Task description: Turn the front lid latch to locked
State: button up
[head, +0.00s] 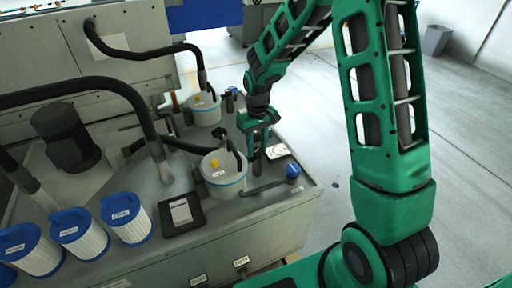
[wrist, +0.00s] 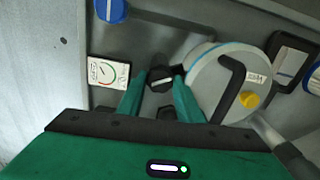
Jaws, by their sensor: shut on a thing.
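The front lid latch is a small black knob (wrist: 160,82) with a white line across it, beside the front canister (wrist: 225,82). The white line runs nearly crosswise in the wrist view, slightly tilted. My gripper (wrist: 158,88) has one green finger on each side of the knob and is shut on it. In the head view my gripper (head: 259,152) points down just right of the front canister (head: 222,176), which has a white lid, a yellow knob and a black hose. The latch is hidden behind my fingers there.
A white dial card (wrist: 107,72) lies left of my fingers in the wrist view. A blue knob (head: 292,171) sits near the bench corner. A rear canister (head: 204,109), black hoses (head: 140,100), a dark tablet (head: 182,214) and blue-capped filters (head: 124,218) crowd the bench.

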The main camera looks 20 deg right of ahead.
aim_at(258, 149)
jog(key=m, duration=0.5)
jog(key=shift+w+r+m, duration=0.1)
jog(key=shift+w+m, duration=0.05)
jog(key=shift+m, duration=0.25)
dwell(0.4)
jog(key=o, duration=1)
jog(key=shift+o, duration=0.2)
notch_tip(258, 149, up, 11)
jog(key=shift+f, duration=0.2)
jog(key=shift+d, duration=0.1)
